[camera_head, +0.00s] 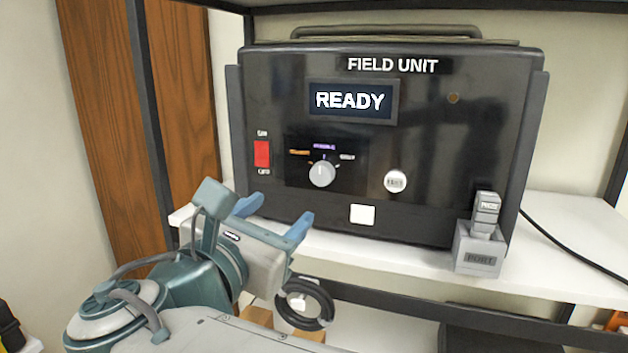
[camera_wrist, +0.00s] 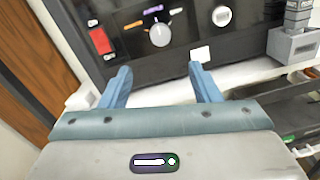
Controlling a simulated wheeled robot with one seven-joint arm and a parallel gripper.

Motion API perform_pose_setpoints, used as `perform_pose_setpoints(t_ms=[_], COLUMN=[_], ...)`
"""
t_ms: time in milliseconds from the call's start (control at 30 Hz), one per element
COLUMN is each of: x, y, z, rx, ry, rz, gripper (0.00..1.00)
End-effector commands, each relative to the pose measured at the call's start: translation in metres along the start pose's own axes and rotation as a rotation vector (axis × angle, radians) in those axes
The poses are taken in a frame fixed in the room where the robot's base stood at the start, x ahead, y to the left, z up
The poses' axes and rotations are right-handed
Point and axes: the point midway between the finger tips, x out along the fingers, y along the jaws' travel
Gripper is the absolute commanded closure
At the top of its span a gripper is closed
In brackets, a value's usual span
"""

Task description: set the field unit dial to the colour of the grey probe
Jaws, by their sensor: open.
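The field unit (camera_head: 420,150) is a black case on a white shelf, its screen (camera_head: 350,101) reading "READY". Its round grey dial (camera_head: 322,174) sits below the screen, with orange, purple and grey-white labels around its upper side. The dial's mark appears to point up, near the purple label. The grey probe (camera_head: 487,209) stands upright in the grey port block (camera_head: 478,252) at the right front. My gripper (camera_head: 280,218) is open and empty, in front of and below the dial. In the wrist view the dial (camera_wrist: 161,35) lies beyond and above the gap between my blue fingers (camera_wrist: 160,85).
A red rocker switch (camera_head: 262,153) is left of the dial, and a round white button (camera_head: 395,181) is to its right. A blank white square (camera_head: 362,214) is below. The white shelf (camera_head: 390,255) is narrow in front of the unit. A black cable (camera_head: 570,250) runs right.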

Motion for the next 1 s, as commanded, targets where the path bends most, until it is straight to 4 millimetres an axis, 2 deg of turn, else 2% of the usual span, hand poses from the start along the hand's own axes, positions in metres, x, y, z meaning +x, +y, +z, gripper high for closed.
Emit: perform_pose_setpoints(t_ms=[167, 400, 600, 800, 1000], x=[0.023, 0.075, 0.112, 0.132, 0.136], y=[0.000, -0.001, -0.001, 0.000, -0.001], z=[0.002, 0.002, 0.001, 0.001, 0.000], rx=[-0.004, -0.003, -0.002, 0.000, 0.000], ry=[-0.002, -0.001, 0.000, 0.000, -0.001], rz=[-0.002, -0.005, -0.003, -0.001, 0.000], gripper=[0.43, 0.43, 0.43, 0.43, 0.43])
